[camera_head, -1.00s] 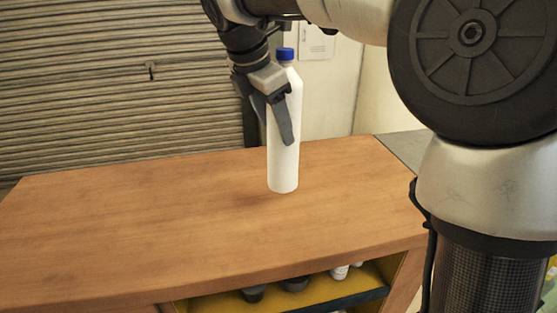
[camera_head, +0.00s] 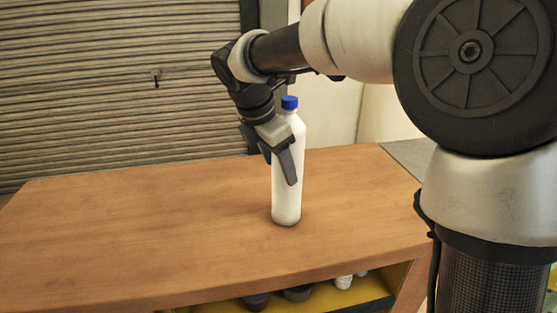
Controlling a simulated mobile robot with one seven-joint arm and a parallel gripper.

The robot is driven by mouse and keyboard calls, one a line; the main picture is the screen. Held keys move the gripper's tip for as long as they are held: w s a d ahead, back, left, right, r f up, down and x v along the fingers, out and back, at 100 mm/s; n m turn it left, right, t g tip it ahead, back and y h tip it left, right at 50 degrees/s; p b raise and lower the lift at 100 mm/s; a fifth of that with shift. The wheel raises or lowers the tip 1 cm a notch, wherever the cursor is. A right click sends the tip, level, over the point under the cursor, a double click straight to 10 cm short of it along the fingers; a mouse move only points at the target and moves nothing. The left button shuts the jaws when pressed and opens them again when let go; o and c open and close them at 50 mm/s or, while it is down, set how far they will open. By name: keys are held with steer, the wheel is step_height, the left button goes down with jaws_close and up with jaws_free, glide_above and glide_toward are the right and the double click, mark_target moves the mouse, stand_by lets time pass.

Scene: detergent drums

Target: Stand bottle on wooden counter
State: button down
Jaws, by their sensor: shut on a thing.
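A white bottle (camera_head: 287,203) with a blue cap (camera_head: 289,102) is upright over the right-middle part of the wooden counter (camera_head: 130,232). Its base appears to be at the counter top, with a small dark shadow right at its foot. I cannot tell for sure whether it fully touches. My gripper (camera_head: 284,165) is shut on the bottle's upper body from the left side. One dark finger shows across the front of the bottle; the other finger is mostly hidden.
The counter top is bare around the bottle, with wide free room to the left. A yellow-lined shelf (camera_head: 330,297) under the front edge holds several dark and white items. A ribbed shutter (camera_head: 110,80) stands behind the counter.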

steer(key=c, duration=0.6)
jaws_free()
steer(key=p+v, duration=0.1)
steer(key=v, duration=1.1)
